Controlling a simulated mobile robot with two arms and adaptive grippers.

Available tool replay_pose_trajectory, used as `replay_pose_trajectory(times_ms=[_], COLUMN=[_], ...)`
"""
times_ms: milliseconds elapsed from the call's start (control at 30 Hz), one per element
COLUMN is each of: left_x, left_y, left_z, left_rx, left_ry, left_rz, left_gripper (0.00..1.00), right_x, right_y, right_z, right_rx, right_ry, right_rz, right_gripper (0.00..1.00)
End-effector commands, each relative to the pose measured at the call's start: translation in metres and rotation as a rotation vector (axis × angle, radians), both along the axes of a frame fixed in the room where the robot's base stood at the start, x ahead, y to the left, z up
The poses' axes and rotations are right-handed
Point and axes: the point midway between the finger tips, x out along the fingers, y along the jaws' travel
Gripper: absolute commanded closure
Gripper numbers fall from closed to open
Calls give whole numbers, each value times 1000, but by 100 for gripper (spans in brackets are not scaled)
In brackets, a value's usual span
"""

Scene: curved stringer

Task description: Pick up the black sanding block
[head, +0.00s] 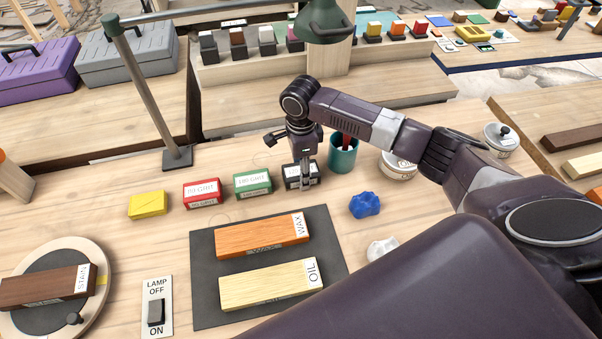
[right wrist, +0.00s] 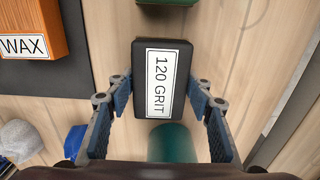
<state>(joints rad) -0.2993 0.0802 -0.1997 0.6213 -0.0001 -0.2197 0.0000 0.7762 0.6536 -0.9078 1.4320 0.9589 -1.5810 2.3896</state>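The black sanding block (right wrist: 163,80), labelled 120 GRIT, lies flat on the bench in the right wrist view. In the head view the black block (head: 291,183) is partly hidden by my right gripper (head: 304,178), which points down over it. In the right wrist view my right gripper (right wrist: 161,97) is open, with one finger on each long side of the block near its lower end. The gap on each side looks small; I cannot tell whether the fingers touch it. My left gripper is not in view.
A teal cup (head: 342,154) stands close beside the block on the right. Green (head: 253,183), red (head: 202,193) and yellow (head: 148,205) blocks sit to its left. In front lie a dark mat (head: 205,267) with WAX and OIL wood pieces and a blue lump (head: 364,205).

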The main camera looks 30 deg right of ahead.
Motion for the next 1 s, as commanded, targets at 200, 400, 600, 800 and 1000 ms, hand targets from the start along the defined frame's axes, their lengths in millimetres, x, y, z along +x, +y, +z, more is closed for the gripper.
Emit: replay_pose_trajectory(times_ms=[200,400,600,800,1000], left_x=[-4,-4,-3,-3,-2], left_y=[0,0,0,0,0], left_z=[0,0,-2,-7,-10], left_rx=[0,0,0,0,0], left_ry=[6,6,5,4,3], left_rz=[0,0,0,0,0], left_gripper=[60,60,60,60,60], right_x=[0,1,2,2,2], right_y=[0,0,0,1,1], right_z=[0,1,16,56,89], right_rx=[0,1,2,3,1], right_ry=[0,-1,-5,-6,-2], right_rz=[0,0,-1,1,0], right_gripper=[79,82,82,82,82])
